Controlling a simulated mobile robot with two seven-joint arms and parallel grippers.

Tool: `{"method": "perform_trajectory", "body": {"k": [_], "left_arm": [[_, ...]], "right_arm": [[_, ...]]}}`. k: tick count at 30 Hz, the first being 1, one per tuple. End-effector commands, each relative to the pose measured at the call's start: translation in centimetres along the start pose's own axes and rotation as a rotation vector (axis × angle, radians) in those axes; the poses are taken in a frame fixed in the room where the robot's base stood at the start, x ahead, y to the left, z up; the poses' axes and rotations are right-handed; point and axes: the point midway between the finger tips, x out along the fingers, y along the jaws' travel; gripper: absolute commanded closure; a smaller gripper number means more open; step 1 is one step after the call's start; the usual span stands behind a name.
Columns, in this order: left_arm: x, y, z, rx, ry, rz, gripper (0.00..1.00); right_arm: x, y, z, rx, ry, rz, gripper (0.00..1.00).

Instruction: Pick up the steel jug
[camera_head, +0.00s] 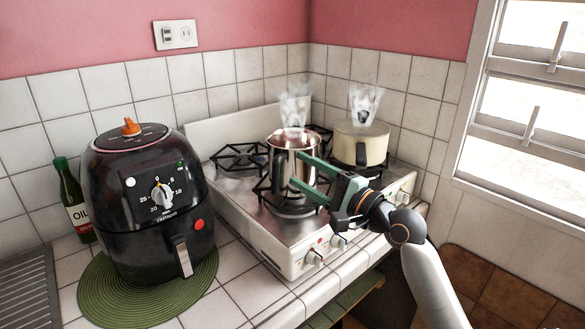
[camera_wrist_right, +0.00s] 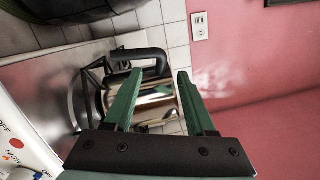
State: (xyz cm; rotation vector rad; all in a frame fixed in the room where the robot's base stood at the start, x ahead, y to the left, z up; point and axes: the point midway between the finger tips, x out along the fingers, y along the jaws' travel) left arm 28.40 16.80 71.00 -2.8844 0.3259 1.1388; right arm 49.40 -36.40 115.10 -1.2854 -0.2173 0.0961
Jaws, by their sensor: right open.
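The steel jug (camera_head: 308,150), shiny with a black handle (camera_head: 279,172) at its left side, stands upright on the front part of the stove. Steam rises from its open top. My right gripper (camera_head: 296,171) has its two green fingers pointing left across the front of the jug, near the handle. In the right wrist view the open fingers (camera_wrist_right: 160,72) show the jug's metal body (camera_wrist_right: 156,98) between and beyond them, with the black handle (camera_wrist_right: 150,53) past the left fingertip. Whether the fingers touch the jug I cannot tell. My left gripper is not in view.
A steaming cream pot (camera_head: 362,143) stands on the stove (camera_head: 242,208), right of the jug. A black air fryer (camera_head: 140,205) on a green mat (camera_head: 95,290) and an oil bottle (camera_head: 72,200) are at left. The tiled wall is behind.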

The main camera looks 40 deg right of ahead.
Motion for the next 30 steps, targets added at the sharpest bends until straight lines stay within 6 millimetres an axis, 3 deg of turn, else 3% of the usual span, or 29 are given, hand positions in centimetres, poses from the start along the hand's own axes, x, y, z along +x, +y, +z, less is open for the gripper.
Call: {"method": "perform_trajectory", "body": {"k": [5,15,23,30], "left_arm": [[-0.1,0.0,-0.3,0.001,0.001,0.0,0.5],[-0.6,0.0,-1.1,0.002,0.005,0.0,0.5],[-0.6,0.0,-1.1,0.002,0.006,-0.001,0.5],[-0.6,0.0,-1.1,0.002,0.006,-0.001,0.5]], "right_arm": [[1.0,-0.1,0.0,0.0,0.0,-0.001,0.44],[5.3,-0.3,-0.3,0.0,0.0,-0.001,0.44],[5.7,-0.2,-0.3,-0.001,0.0,0.0,0.44],[5.6,-0.2,-0.3,0.0,0.0,0.0,0.68]]}}
